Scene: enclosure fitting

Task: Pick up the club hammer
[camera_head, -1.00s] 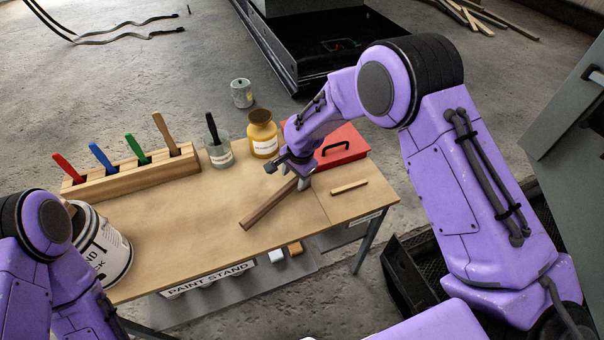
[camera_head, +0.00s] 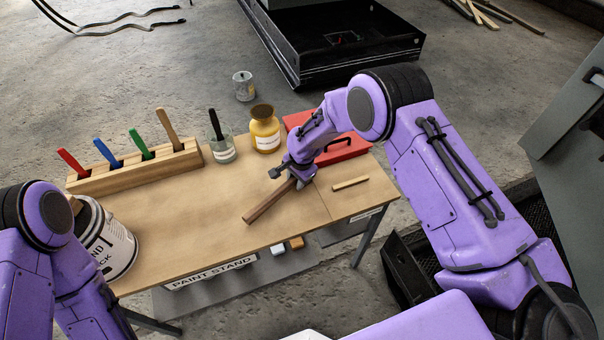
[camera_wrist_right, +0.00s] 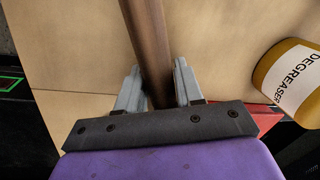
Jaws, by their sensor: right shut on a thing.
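The club hammer (camera_head: 268,206) lies at the right part of the wooden table. Its brown handle slants toward the front left; its head is hidden by my right gripper and arm. My right gripper (camera_head: 301,182) is down at the far end of the visible handle. In the right wrist view the handle (camera_wrist_right: 148,35) runs between the two grey fingers of the right gripper (camera_wrist_right: 157,72), which are shut on it. I cannot tell any gap between hammer and table. My left arm shows at the lower left, but its gripper is out of view.
A red toolbox (camera_head: 345,148) is close behind my right gripper, with the yellow degreaser bottle (camera_head: 265,133) and a glass jar (camera_head: 221,150) to its left. A wooden stick (camera_head: 350,183) lies right of the hammer. A brush rack (camera_head: 135,170) and paint can (camera_head: 112,245) occupy the left.

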